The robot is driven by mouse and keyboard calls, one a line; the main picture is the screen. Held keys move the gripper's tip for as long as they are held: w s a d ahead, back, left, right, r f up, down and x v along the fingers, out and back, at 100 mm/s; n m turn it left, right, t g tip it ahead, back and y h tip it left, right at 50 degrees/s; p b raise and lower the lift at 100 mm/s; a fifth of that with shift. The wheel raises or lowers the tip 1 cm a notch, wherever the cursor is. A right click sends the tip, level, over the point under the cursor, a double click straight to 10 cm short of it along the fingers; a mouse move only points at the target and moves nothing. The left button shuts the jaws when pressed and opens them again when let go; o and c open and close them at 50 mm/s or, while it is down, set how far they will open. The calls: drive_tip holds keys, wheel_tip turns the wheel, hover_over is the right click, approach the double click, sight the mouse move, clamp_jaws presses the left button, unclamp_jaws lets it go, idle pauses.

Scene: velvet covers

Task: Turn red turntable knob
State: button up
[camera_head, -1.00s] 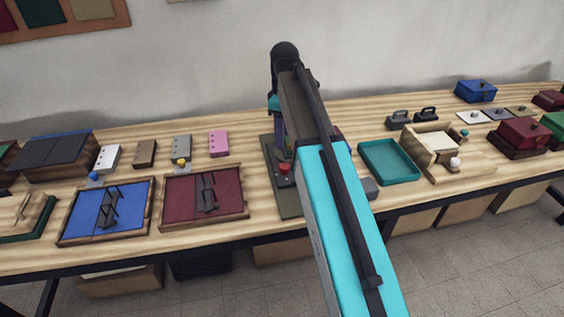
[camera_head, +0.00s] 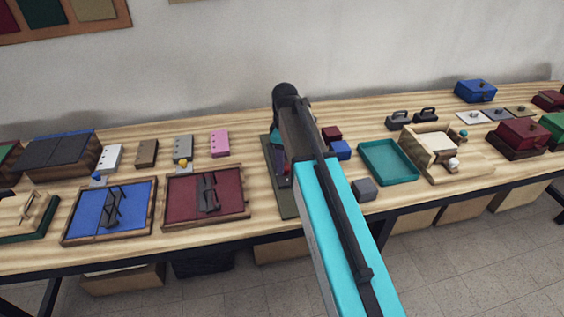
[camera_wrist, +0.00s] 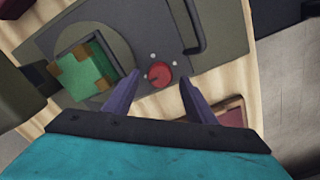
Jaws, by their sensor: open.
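The red knob (camera_wrist: 159,74) shows in the wrist view, round with a small pointer mark, set on a dark grey-green turntable base (camera_wrist: 160,25). Small pale dots lie around it. Beside it on the left is a round turntable disc bearing a green block with brown corners (camera_wrist: 88,68). My gripper (camera_wrist: 155,90) is open, its two purple fingers on either side of and just short of the knob, with nothing between them. In the head view my arm hides most of the turntable base (camera_head: 284,200), and only a bit of red shows by the gripper.
Right of my arm in the head view are a dark red block (camera_head: 332,133), a blue block (camera_head: 341,150), a grey block (camera_head: 364,189) and a teal tray (camera_head: 388,162). Left is a framed dark red velvet panel (camera_head: 180,203). A wall stands behind.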

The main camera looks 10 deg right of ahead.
drive_tip(key=shift+f, duration=0.65)
